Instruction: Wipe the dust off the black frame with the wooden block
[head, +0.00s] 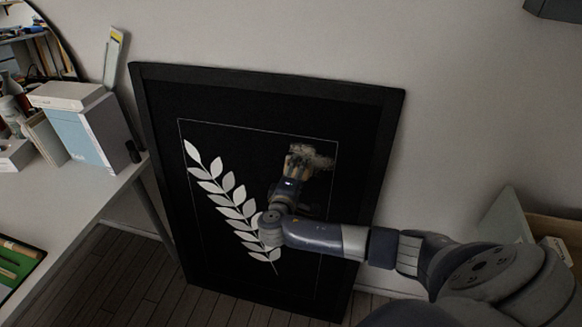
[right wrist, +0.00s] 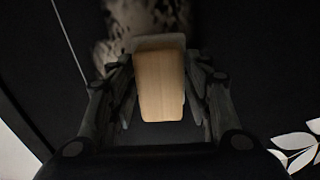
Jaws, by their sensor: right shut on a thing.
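The black frame (head: 268,84) leans against the wall in the head view, with a white leaf branch pictured on its dark face. A pale, mottled patch of dust (head: 315,156) lies on the upper right of that face; it also shows in the right wrist view (right wrist: 118,28), beyond the block. My right gripper (head: 297,163) is at the lower left edge of the dust. In the right wrist view it is shut on the wooden block (right wrist: 160,82), whose far end is at or close to the dark face; contact cannot be told. My left gripper is out of view.
A white table (head: 75,205) with books (head: 88,130) and a small dark bottle (head: 133,152) stands left of the frame. A cardboard box (head: 552,228) is at the right edge. Bare wall lies right of the frame.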

